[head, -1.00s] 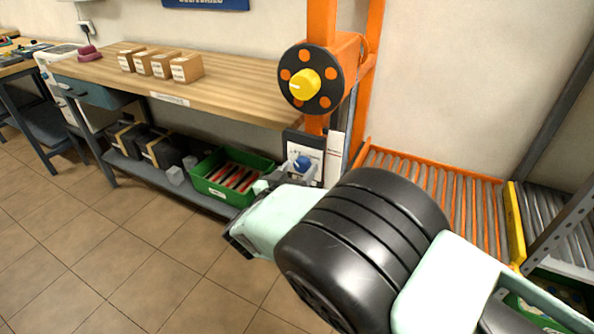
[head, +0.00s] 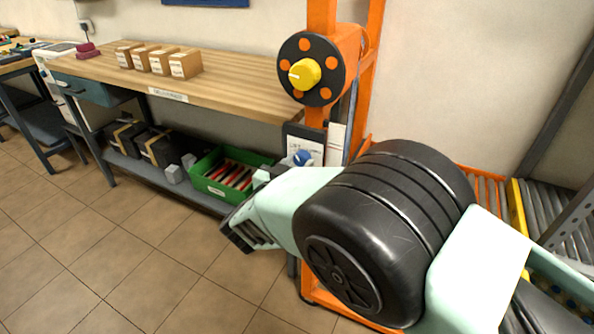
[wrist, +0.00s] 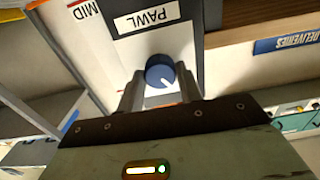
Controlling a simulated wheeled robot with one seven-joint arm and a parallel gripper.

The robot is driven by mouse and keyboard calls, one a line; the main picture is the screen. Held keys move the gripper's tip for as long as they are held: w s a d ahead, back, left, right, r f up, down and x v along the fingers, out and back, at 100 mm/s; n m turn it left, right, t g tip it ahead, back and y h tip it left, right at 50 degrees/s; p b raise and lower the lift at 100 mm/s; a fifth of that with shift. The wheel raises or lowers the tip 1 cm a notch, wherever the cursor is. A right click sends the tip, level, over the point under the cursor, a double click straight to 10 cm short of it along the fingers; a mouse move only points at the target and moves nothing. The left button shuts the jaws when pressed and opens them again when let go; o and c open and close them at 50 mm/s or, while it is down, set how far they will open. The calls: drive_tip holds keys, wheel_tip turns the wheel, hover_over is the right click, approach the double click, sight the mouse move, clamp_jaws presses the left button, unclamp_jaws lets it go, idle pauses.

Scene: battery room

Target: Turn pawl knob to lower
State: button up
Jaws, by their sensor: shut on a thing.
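My gripper (wrist: 160,84) is shut on the knob, with one finger on each side. In the head view the knob (head: 302,158) sits on the front of a panel (head: 313,147) on the orange post, below the round black disc with the yellow knob (head: 305,74). My arm's pale green wrist is just below the blue knob there, and the finger contact is hard to see.
A wooden bench (head: 225,85) with several small boxes stands to the left. A green crate (head: 212,190) and black cases are on its lower shelf. A roller conveyor (head: 484,186) with a yellow edge is at the right. The tiled floor at lower left is clear.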

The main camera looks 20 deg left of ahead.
drive_tip(key=m+b, duration=0.4)
drive_tip(key=shift+f+m, duration=0.2)
drive_tip(key=shift+m, duration=0.2)
drive_tip(key=m+b, duration=0.8)
drive_tip(key=shift+m+b, duration=0.3)
drive_tip(key=shift+r+m+b, duration=0.15)
drive_tip(key=shift+m+b, duration=0.75)
drive_tip(key=shift+b, duration=0.05)
drive_tip(key=o, duration=1)
drive_tip(key=shift+r, duration=0.1)
drive_tip(key=s, duration=0.5)
drive_tip(key=s+a+p, duration=0.1)
drive_tip(key=s, duration=1.1)
drive_tip(key=shift+s+a, duration=0.2)
